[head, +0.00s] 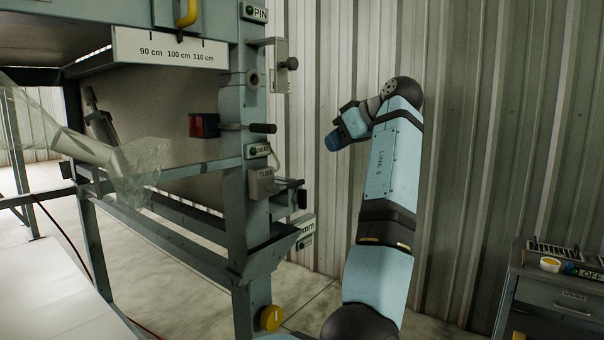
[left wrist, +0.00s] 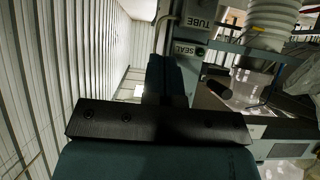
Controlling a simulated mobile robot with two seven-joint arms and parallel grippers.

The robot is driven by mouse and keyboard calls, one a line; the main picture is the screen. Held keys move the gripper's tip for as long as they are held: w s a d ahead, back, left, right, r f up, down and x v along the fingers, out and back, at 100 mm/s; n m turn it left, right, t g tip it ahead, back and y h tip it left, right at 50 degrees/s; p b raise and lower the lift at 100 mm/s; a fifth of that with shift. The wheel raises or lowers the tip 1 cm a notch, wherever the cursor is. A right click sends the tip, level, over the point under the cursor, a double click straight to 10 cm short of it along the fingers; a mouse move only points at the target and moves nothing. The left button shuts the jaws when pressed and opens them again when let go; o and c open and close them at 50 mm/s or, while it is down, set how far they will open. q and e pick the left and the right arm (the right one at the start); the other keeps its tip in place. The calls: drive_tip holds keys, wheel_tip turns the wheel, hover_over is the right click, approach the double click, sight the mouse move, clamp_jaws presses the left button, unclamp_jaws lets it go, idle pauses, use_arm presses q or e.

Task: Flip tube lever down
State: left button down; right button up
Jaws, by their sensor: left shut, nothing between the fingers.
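The grey post of the bag frame carries a TUBE label (head: 265,173), also in the left wrist view (left wrist: 200,22). Beside it a dark lever-like part (head: 291,185) sticks out to the right; its exact position is hard to tell. Above it is a SEAL label (head: 258,150) with a black round handle (head: 263,128); the handle also shows in the left wrist view (left wrist: 220,88). My left gripper (head: 334,140) is right of the post, apart from the lever in the picture. Its dark fingers (left wrist: 165,75) are shut and empty.
A clear plastic bag (head: 140,165) with a pale tube hangs in the frame at left. A red block (head: 204,125) sits beside the black handle. A yellow knob (head: 271,318) is low on the post. A grey cabinet (head: 555,295) stands at right, before the corrugated wall (head: 490,120).

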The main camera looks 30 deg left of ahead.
use_arm(q)
drive_tip(key=shift+s+d+r, duration=0.1)
drive_tip(key=shift+s+r, duration=0.15)
drive_tip(key=shift+r, duration=0.4)
drive_tip(key=p, duration=0.3)
hover_over(286, 185)
drive_tip(key=w+d, duration=0.2)
drive_tip(key=w, duration=0.2)
wheel_tip(286, 185, down, 6)
drive_tip(key=f, duration=0.1)
drive_tip(key=f+p, duration=0.1)
drive_tip(key=f, duration=0.1)
drive_tip(key=shift+s+f, duration=0.2)
drive_tip(key=shift+f, duration=0.1)
use_arm(e)
drive_tip(key=r, duration=0.3)
drive_tip(key=shift+s+d+m, duration=0.15)
drive_tip(key=shift+d+m, duration=0.05)
drive_tip(key=shift+m, duration=0.2)
use_arm(q)
drive_tip(key=shift+a, duration=0.1)
use_arm(e)
drive_tip(key=shift+w+r, duration=0.15)
drive_tip(key=shift+w, duration=0.1)
